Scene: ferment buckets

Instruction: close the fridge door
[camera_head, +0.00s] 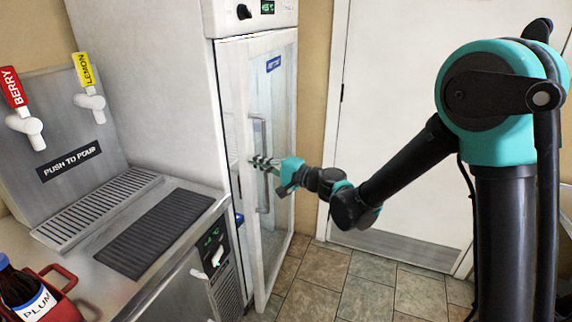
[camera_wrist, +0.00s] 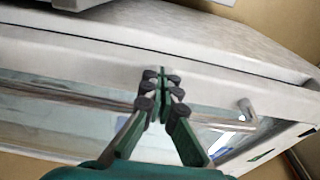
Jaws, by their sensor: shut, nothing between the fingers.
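The fridge door (camera_head: 284,110) is a tall white-framed glass door with a vertical metal handle (camera_head: 264,190). It appears slightly ajar, its left edge standing off the fridge body (camera_head: 160,85). My gripper (camera_head: 258,162) is shut and empty at the door's left part, beside the handle. In the wrist view the closed fingertips (camera_wrist: 161,82) lie over the white door frame (camera_wrist: 95,72), and the handle (camera_wrist: 246,110) shows to their right. The frames do not show clearly whether the fingertips touch the door.
A steel counter (camera_head: 195,182) with a drip tray (camera_head: 100,210) and the red and yellow taps stands left of the fridge. A dark bottle (camera_head: 18,285) and a red-handled item (camera_head: 62,290) sit at its front left. A white room door (camera_head: 390,130) is behind my arm. Tiled floor (camera_head: 330,270) is clear.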

